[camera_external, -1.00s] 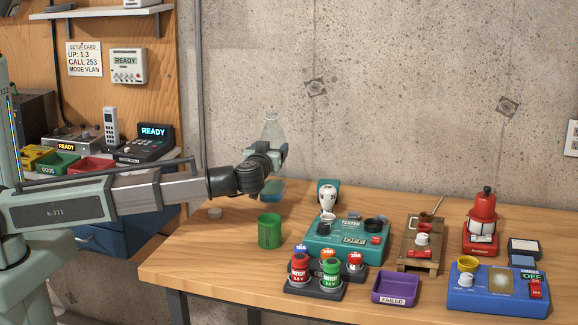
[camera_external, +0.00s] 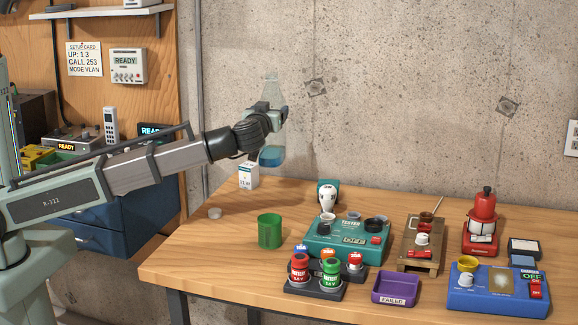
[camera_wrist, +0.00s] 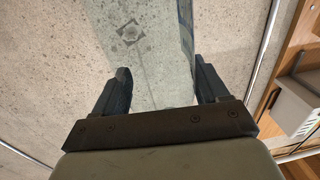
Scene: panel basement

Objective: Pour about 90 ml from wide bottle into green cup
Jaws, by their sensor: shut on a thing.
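The wide bottle (camera_external: 271,156) is clear with blue liquid in its bottom. It is held upright in the air, above the table and behind the green cup as seen in the outside view. My gripper (camera_external: 272,112) is shut on the bottle's middle. In the wrist view, my gripper's two dark fingers (camera_wrist: 160,92) stand on either side of the clear bottle (camera_wrist: 150,50). The green cup (camera_external: 270,231) stands upright near the table's left side, below and apart from the bottle. Its inside cannot be made out.
A white box (camera_external: 248,176) and a small round lid (camera_external: 214,212) are left of the cup. Right of it are a teal tester (camera_external: 345,243), battery holders (camera_external: 314,290), a purple tray (camera_external: 396,290) and a wooden stand (camera_external: 420,245). The concrete wall (camera_external: 400,90) is behind.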

